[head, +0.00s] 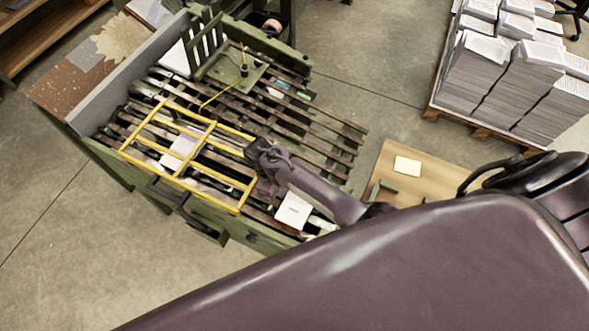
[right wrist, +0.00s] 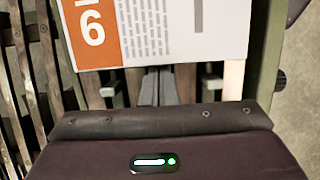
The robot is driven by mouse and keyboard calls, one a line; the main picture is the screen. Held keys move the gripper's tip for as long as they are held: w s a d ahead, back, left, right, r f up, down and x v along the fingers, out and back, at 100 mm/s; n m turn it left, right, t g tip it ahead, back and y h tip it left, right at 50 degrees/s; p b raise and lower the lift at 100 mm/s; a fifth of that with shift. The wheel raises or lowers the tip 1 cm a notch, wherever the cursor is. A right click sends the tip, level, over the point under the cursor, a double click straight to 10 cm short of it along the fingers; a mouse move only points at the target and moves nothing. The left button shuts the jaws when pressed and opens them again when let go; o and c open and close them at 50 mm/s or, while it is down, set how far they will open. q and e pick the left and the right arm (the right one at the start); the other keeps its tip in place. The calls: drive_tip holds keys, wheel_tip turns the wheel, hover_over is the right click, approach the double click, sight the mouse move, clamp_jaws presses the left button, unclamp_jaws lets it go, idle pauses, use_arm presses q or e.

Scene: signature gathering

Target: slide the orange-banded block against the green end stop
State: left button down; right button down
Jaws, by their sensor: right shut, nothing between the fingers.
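In the right wrist view, a white block face with an orange band (right wrist: 92,32), a white number 6 and grey text lines fills the top. My right gripper (right wrist: 158,86) is shut and empty just below its lower edge; whether they touch I cannot tell. In the head view my right gripper (head: 262,158) is over the slatted bed, by the yellow frame's right end. A white block (head: 293,210) lies on the slats below that arm; it seems the same block, but no orange shows. Green parts (head: 240,68) stand at the bed's back; which is the end stop I cannot tell. My left gripper is out of view.
A yellow frame (head: 213,127) spans the slats (head: 310,125), with another white item (head: 182,147) under it. A green side rail (head: 228,222) edges the bed. Paper stacks (head: 485,75) on a pallet and a wooden board (head: 430,178) are at right.

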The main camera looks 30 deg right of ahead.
sight(294, 212)
drive_tip(key=shift+s+d+r+p, duration=0.1)
drive_tip(key=shift+s+d+p, duration=0.7)
drive_tip(key=shift+s+p, duration=0.2)
drive_tip(key=shift+s+d+p, duration=0.75)
drive_tip(key=shift+s+p, duration=0.25)
drive_tip(key=shift+w+f, duration=0.1)
drive_tip(key=shift+f, duration=0.1)
drive_tip(key=shift+w+a, duration=0.1)
drive_tip(key=shift+a, duration=0.1)
drive_tip(key=shift+w+a+r+b, duration=0.1)
drive_tip(key=shift+w+a+b, duration=0.15)
drive_tip(key=shift+w+b, duration=0.1)
drive_tip(key=shift+r, duration=0.1)
